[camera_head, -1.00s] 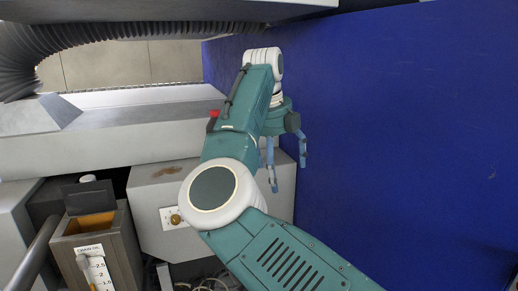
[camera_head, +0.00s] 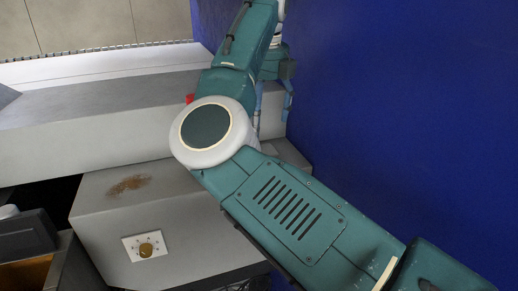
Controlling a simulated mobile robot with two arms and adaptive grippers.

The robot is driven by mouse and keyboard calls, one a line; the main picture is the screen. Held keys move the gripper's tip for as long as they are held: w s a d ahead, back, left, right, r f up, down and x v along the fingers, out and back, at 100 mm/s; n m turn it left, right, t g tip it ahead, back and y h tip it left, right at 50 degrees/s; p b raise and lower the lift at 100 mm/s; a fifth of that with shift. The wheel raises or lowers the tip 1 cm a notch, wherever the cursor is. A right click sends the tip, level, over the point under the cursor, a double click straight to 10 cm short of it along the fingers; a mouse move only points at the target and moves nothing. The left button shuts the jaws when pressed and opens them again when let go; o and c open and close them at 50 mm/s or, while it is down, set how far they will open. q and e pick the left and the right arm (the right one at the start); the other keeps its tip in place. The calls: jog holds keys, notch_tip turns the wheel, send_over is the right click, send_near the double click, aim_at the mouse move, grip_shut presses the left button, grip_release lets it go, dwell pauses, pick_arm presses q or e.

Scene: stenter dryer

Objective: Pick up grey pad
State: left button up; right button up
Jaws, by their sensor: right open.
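I cannot make out a grey pad in this view; part of the scene is hidden behind my right arm. My right gripper (camera_head: 273,113) shows near the top centre, partly covered by my arm. Its two blue fingers point down and are apart, with nothing seen between them. It is over the right end of the grey machine parts, close to the blue panel. My left gripper is out of view.
A blue panel (camera_head: 420,120) fills the right. An open-topped container (camera_head: 40,275) is at the lower left corner.

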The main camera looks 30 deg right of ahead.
notch_tip(320, 180, down, 3)
jog(key=shift+s+d+f+p, duration=0.1)
jog(key=shift+f+p, duration=0.1)
jog(key=shift+p, duration=0.1)
jog(key=shift+w+d+f, duration=0.15)
jog(key=shift+w+f, duration=0.05)
jog(key=shift+f, duration=0.1)
jog(key=shift+w+d+f+p, duration=0.1)
jog(key=shift+w+f+p, duration=0.05)
jog(key=shift+f+p, duration=0.4)
jog(key=shift+w+d+f+p, duration=0.1)
jog(key=shift+f+p, duration=0.35)
jog(key=shift+f, duration=0.1)
notch_tip(320, 180, down, 2)
jog(key=shift+w+d+f+p, duration=0.1)
jog(key=shift+p, duration=0.25)
jog(key=shift+w+f, duration=0.15)
jog(key=shift+f, duration=0.25)
jog(key=c, duration=1.2)
jog(key=shift+c, duration=0.2)
jog(key=shift+r, duration=0.45)
pick_arm(q)
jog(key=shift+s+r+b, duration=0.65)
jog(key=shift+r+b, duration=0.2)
jog(key=shift+b, duration=0.05)
pick_arm(e)
notch_tip(320, 180, up, 19)
jog(key=shift+r, duration=0.1)
